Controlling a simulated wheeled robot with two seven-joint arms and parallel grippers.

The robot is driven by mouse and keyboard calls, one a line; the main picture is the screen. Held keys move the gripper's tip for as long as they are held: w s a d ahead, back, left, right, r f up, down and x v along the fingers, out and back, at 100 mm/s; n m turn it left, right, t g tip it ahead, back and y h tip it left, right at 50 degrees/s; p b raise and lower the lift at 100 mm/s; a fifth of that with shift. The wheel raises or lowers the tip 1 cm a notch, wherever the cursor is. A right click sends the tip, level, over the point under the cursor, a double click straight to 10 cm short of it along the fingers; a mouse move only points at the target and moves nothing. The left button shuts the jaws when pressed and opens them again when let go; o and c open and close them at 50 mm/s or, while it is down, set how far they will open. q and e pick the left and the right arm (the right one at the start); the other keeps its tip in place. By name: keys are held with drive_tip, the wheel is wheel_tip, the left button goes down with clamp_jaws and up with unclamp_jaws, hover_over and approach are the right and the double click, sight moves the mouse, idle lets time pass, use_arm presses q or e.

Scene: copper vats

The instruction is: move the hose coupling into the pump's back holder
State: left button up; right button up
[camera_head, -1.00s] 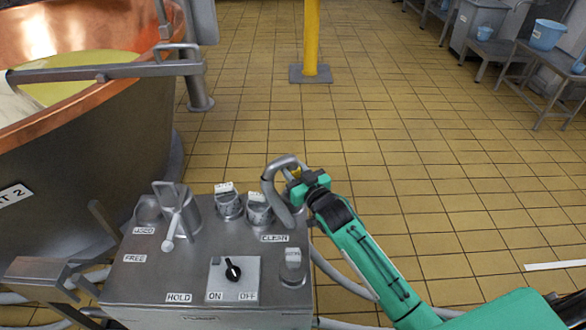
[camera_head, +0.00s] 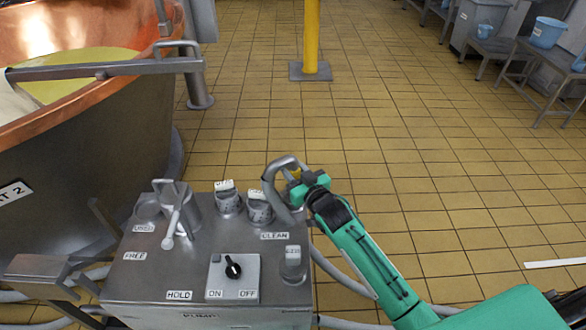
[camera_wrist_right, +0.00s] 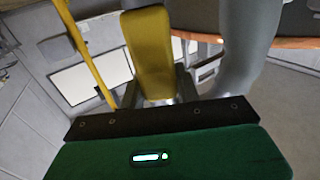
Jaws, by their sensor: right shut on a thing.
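The hose coupling (camera_head: 295,174) shows as a small yellow part at the end of a grey hose loop. My right gripper (camera_head: 304,182) is shut on it above the back right corner of the grey pump (camera_head: 145,280). In the right wrist view the yellow coupling (camera_wrist_right: 153,55) stands out from the gripper, beside the thick grey hose (camera_wrist_right: 243,45). Round holders with white tags stand on the pump: one at the back (camera_head: 229,203), one beside it (camera_head: 260,212) and one at the front right (camera_head: 291,265). I cannot read their tags. My left gripper is not in view.
A valve with a lever handle (camera_head: 171,222) stands at the pump's left, and a black ON/OFF knob (camera_head: 233,267) at its front. A copper vat (camera_head: 90,140) fills the left. A yellow post (camera_head: 311,40) stands behind. The tiled floor at right is mostly clear.

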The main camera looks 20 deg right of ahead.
drive_tip(key=shift+r, duration=0.1)
drive_tip(key=o, duration=1.2)
drive_tip(key=shift+c, duration=0.2)
drive_tip(key=shift+f, duration=0.2)
drive_tip(key=p+v, duration=0.2)
drive_tip(key=v, duration=1.1)
drive_tip(key=shift+s, duration=0.4)
